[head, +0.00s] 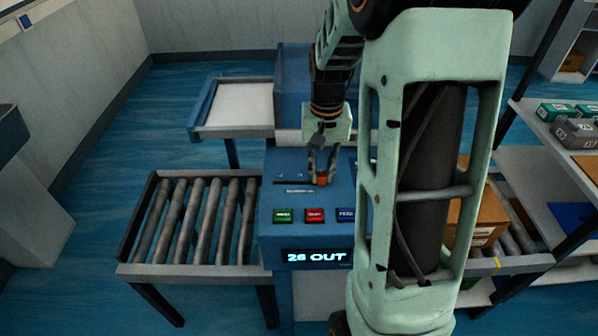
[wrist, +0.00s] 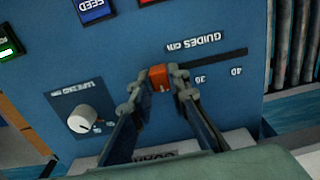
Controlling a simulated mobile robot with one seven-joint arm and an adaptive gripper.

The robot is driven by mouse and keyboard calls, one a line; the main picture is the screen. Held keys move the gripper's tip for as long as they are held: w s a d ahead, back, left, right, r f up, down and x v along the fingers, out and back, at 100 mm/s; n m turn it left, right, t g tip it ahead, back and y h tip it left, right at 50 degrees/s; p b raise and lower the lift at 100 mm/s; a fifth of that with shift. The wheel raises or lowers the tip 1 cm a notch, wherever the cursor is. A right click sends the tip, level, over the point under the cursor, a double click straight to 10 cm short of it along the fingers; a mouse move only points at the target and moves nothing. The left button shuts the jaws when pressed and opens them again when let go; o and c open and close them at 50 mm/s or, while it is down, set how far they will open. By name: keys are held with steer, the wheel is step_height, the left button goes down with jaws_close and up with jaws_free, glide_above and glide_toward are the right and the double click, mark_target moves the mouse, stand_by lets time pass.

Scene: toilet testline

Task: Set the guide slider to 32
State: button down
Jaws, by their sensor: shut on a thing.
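The guide slider has an orange knob (wrist: 157,77) in a dark slot (wrist: 215,60) on the blue panel, beside upside-down "GUIDES cm" lettering. My gripper (wrist: 160,84) is shut on the knob, one finger on each side. The marks 30 (wrist: 200,79) and 40 (wrist: 236,71) lie to the right of the knob in the wrist view. The slot left of the knob is not clear. In the head view my gripper (head: 322,176) reaches down to the orange knob (head: 321,182). The display (head: 317,257) reads "26 OUT".
Green (head: 283,215), red (head: 314,215) and blue (head: 346,214) buttons sit in front of the slider. A white dial (wrist: 83,119) is on the same panel. A roller conveyor (head: 190,220) is at left, and a cardboard box (head: 485,220) is at right, partly behind my arm.

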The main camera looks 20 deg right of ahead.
mark_target(324, 174)
steer(key=shift+d, duration=0.3)
steer(key=c, duration=1.8)
jaws_free()
steer(key=shift+s, duration=0.1)
steer(key=shift+c, duration=0.2)
steer(key=shift+r, duration=0.2)
step_height(324, 174, up, 12)
steer(key=shift+f, duration=0.15)
